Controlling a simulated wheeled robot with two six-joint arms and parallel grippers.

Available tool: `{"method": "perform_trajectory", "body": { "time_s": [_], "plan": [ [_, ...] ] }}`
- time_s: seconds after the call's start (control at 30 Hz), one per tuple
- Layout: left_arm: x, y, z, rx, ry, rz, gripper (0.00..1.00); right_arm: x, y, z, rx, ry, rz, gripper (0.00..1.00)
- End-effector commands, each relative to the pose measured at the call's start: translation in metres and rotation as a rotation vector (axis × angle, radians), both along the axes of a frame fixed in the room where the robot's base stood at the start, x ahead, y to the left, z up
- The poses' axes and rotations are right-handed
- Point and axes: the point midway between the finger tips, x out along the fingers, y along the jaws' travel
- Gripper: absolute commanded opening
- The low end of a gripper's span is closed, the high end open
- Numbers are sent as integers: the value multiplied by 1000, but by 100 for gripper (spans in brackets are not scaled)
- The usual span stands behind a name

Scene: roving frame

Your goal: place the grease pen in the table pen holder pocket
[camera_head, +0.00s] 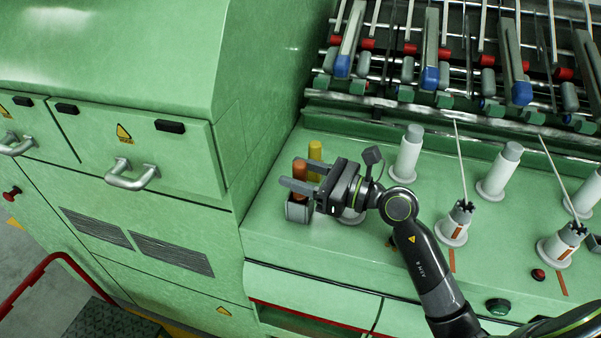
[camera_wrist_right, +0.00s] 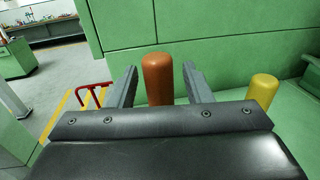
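An upright orange-brown cylinder (camera_head: 300,169), which looks like a grease pen, rises from a small grey pocket (camera_head: 296,211) at the left end of the green table. A yellow cylinder (camera_head: 314,151) stands just behind it; its base is hidden. My right gripper (camera_head: 296,174) is open, with its fingers on either side of the orange-brown cylinder. In the right wrist view that cylinder (camera_wrist_right: 157,80) stands between the two fingers (camera_wrist_right: 160,84) with a gap on each side. The yellow cylinder (camera_wrist_right: 262,92) is outside the fingers, to the right. My left gripper is not in view.
White-grey cylinders (camera_head: 407,153) stand on the green table (camera_head: 290,236) right of the gripper. Black-topped white pieces with rods (camera_head: 455,222) stand further right. A green cabinet wall (camera_head: 240,150) is close on the left. Press rollers and levers (camera_head: 430,75) fill the back.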

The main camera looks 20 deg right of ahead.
Motion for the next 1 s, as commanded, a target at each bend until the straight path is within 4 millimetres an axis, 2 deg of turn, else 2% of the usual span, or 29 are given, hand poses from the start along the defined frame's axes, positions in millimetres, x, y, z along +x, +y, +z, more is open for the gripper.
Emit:
{"method": "perform_trajectory", "body": {
  "time_s": [0.37,1.0],
  "plan": [
    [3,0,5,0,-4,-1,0,0,0,6,0,0,0,46],
    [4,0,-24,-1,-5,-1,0,-53,-57,0,-7,0,0,46]
  ]
}}
